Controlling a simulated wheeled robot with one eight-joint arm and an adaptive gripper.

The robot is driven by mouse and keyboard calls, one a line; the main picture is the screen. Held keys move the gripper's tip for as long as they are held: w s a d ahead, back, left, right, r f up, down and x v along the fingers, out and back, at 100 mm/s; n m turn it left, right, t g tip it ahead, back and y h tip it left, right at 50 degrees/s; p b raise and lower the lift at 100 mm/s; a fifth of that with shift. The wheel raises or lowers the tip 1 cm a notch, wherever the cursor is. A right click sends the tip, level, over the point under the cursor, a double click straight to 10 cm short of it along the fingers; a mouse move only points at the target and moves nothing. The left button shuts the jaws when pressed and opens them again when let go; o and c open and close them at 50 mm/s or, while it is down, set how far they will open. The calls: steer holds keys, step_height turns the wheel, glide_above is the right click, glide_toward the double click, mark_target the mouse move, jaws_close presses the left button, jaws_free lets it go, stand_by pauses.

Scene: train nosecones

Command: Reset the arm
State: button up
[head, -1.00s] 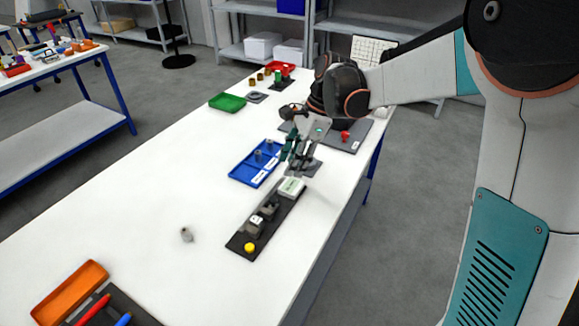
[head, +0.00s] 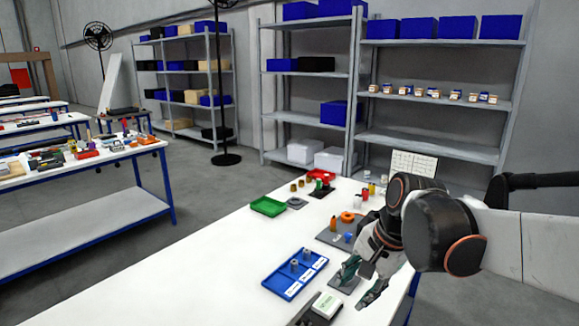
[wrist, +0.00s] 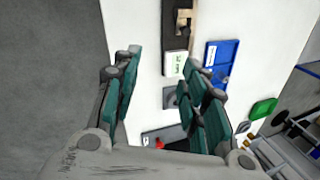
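My gripper (head: 362,285) hangs over the right edge of the white table (head: 215,262) in the head view, above the area beside the blue tray. In the wrist view my gripper (wrist: 160,95) shows its green-padded fingers spread wide apart. My arm reaches in from the right of the head view.
A blue compartment tray (head: 286,288) holds small grey parts. The table's left part is clear. Shelves (head: 430,140) stand behind.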

steer(key=s+d+n+t+h, duration=0.1)
steer(key=s+d+n+t, duration=0.1)
steer(key=s+n, duration=0.3)
steer(key=s+d+n+t+h, duration=0.1)
steer(key=s+d+n+t, duration=0.1)
steer(key=s+n, duration=0.3)
steer(key=s+d, duration=0.1)
steer(key=s, duration=0.2)
steer(key=shift+s+d+f+t+h, duration=0.3)
steer(key=shift+s+d, duration=0.05)
